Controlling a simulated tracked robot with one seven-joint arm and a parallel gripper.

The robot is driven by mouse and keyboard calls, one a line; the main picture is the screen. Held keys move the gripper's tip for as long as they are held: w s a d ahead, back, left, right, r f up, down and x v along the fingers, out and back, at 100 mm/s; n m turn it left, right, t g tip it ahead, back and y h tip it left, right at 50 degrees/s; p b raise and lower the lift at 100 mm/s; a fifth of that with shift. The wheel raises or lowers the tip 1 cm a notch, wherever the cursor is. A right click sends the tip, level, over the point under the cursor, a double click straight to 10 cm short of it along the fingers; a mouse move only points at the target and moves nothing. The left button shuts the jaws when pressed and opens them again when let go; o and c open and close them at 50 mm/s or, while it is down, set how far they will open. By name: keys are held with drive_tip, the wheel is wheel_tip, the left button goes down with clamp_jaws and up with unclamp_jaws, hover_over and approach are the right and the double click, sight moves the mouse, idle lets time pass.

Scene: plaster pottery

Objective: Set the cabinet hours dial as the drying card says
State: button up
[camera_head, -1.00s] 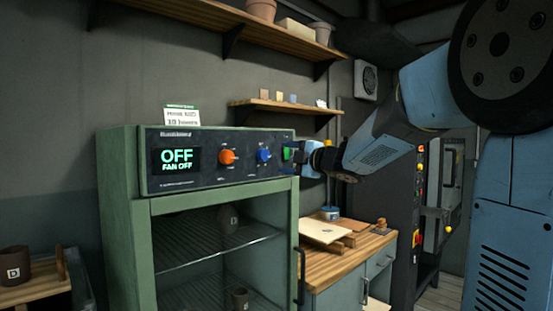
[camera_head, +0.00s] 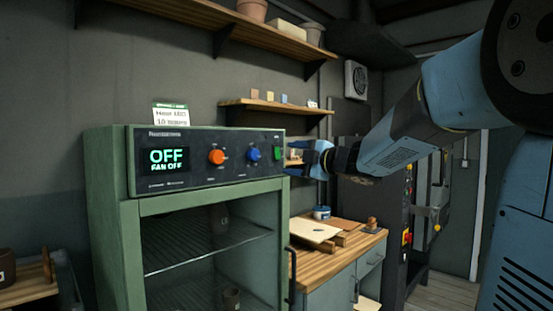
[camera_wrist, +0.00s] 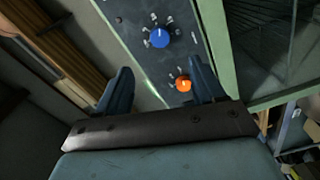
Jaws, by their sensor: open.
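The green drying cabinet (camera_head: 102,185) carries a dark control panel with an orange dial (camera_head: 216,157), a blue dial (camera_head: 253,154) and a green switch (camera_head: 279,153). Its display (camera_head: 168,160) reads OFF and FAN OFF. I cannot read which dial sets the hours. The drying card (camera_head: 171,116) stands on top; its small print is hard to read, the lower line looking like 10 hours. My gripper (camera_head: 296,159) is open and empty, at the panel's right end. In the wrist view, the blue dial (camera_wrist: 160,37) and orange dial (camera_wrist: 183,84) show beyond my gripper (camera_wrist: 164,82).
Dark pots (camera_head: 232,298) stand inside the cabinet on wire shelves (camera_head: 208,250). A wooden worktop (camera_head: 345,255) with boards stands to the right. A small shelf (camera_head: 270,107) hangs above my gripper. A stand with a dark pot is at the lower left.

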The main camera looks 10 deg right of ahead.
sight(256, 155)
drive_tip(key=w+a+m, duration=0.2)
drive_tip(key=w, duration=0.1)
drive_tip(key=w+a+m, duration=0.3)
drive_tip(key=w, duration=0.1)
drive_tip(key=w+a+m+y, duration=0.1)
drive_tip(key=w+a+m, duration=0.1)
drive_tip(key=w+a, duration=0.1)
drive_tip(key=shift+w+a+r+m+g, duration=0.1)
drive_tip(key=shift+w+r+m+g, duration=0.1)
drive_tip(key=shift+w+m+g, duration=0.3)
idle(0.3)
drive_tip(key=shift+w, duration=0.1)
